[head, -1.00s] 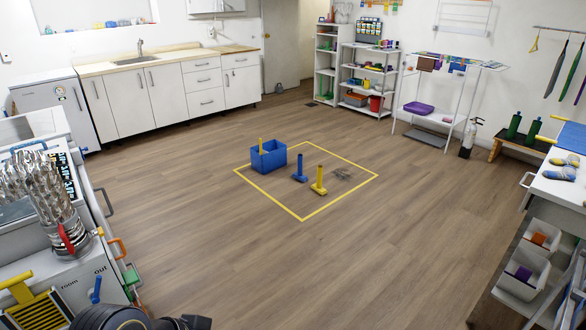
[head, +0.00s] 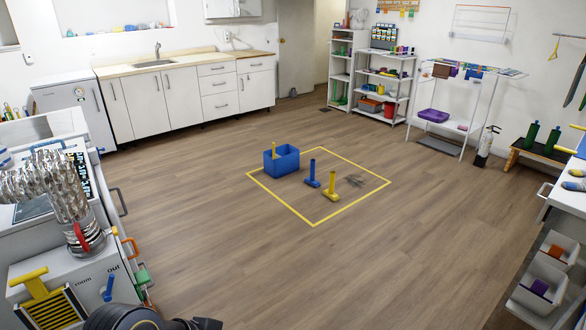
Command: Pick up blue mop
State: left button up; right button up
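The blue mop (head: 312,174), a short upright blue handle on a flat blue head, stands on the wooden floor inside a yellow-outlined square (head: 285,207). A similar yellow mop (head: 331,188) stands close to its right and nearer to me. A blue bin (head: 282,161) with a yellow handle sticking out stands to its left and behind. Neither of my grippers is in view; only dark parts of my arm show at the bottom left edge. Nothing touches the blue mop.
A dark smudge (head: 355,181) marks the floor beside the yellow mop. Free floor surrounds the square. Cabinets (head: 165,100) line the back.

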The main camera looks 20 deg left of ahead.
aim_at(310, 181)
jog(key=i+j+u, duration=0.1)
jog(key=i+u, duration=0.4)
jog(key=i, duration=2)
jog(key=i+z, duration=0.1)
jog(key=i, duration=0.5)
jog(key=i+j, duration=0.1)
jog(key=i, duration=0.55)
jog(key=i+j+z, duration=0.15)
jog(key=i, duration=0.45)
jog(key=i+j+z, duration=0.1)
jog(key=i, duration=0.5)
jog(key=i+j+z, duration=0.3)
jog(key=i, duration=0.2)
jog(key=i+j+z, duration=0.3)
jog(key=i, duration=0.2)
